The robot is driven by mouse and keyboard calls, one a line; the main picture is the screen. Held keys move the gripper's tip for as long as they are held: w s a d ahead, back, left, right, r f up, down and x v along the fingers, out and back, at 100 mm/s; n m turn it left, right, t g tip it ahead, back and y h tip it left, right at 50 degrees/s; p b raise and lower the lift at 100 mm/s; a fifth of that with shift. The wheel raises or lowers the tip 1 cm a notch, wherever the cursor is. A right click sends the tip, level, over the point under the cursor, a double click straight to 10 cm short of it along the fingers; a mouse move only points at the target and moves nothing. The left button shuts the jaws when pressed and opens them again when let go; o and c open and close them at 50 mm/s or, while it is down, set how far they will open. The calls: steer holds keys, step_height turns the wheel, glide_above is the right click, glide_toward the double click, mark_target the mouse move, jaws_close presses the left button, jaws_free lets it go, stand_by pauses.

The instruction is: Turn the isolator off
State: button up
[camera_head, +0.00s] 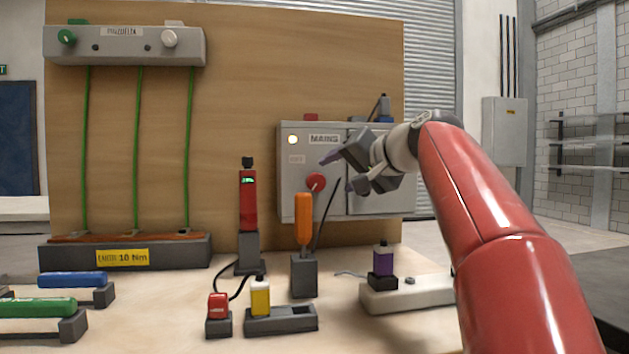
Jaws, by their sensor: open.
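The isolator is a grey box (298,203) labelled MAINS, fixed to the wooden panel right of centre. Its red round knob (316,181) sits on the front, with a thin handle or pointer that runs toward the upper right. A pale lamp (293,140) shows lit at the box's upper left. A small label below the lamp is too blurred to read. My gripper (337,172) is open and empty, its fingers pointing left just right of the knob. Contact with the knob cannot be told. The gripper and my red arm cover part of the box's right side.
An orange-handled tool (303,220) stands upright in a holder below the box. A red tester (248,205), a yellow bottle (260,298) and a purple bottle (383,261) stand on the bench. A grey bar with green lines (125,46) hangs upper left.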

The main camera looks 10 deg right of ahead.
mark_target(319, 181)
steer(key=x, duration=0.6)
steer(key=shift+w+a+f+p, duration=0.15)
steer(key=shift+w+p, duration=0.15)
steer(key=shift+p, duration=0.05)
steer(key=c, duration=1)
